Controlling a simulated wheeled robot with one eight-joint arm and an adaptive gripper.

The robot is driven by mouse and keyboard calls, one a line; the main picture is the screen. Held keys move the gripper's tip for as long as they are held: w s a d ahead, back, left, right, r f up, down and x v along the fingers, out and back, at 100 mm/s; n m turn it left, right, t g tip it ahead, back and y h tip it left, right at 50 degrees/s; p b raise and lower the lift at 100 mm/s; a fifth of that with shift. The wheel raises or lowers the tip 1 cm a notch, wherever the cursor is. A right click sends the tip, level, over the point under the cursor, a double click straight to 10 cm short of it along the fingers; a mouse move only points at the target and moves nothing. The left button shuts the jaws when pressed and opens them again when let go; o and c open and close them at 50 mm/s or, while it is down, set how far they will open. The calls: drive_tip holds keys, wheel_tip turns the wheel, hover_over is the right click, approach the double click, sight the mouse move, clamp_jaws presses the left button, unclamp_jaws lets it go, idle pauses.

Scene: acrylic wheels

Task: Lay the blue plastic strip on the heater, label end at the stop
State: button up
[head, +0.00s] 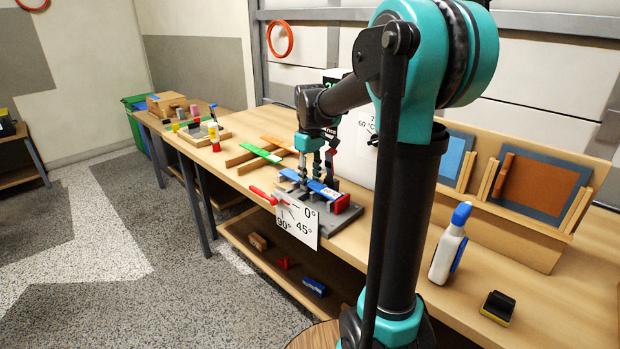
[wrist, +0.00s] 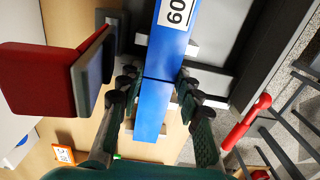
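The blue plastic strip (head: 311,182) lies along the grey bending fixture (head: 345,221) in the head view, its white label towards the red block (head: 342,204) at the fixture's right end. In the wrist view the strip (wrist: 154,100) runs top to bottom, with the label (wrist: 178,12) reading 60 at the top. My gripper (head: 317,172) points down over the strip. I cannot tell whether the strip touches the heater beneath, which is hidden.
A red lever (head: 263,195) and an angle card (head: 297,219) are at the fixture's front. A red-and-grey block (wrist: 60,75) stands close on the wrist view's left. Green (head: 260,153) and orange strips (head: 280,143) lie left; a spray bottle (head: 449,245) stands right.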

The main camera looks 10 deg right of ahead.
drive_tip(key=o, duration=0.4)
drive_tip(key=shift+o, duration=0.2)
wheel_tip(320, 180, up, 19)
idle(1.1)
drive_tip(key=shift+s, duration=0.15)
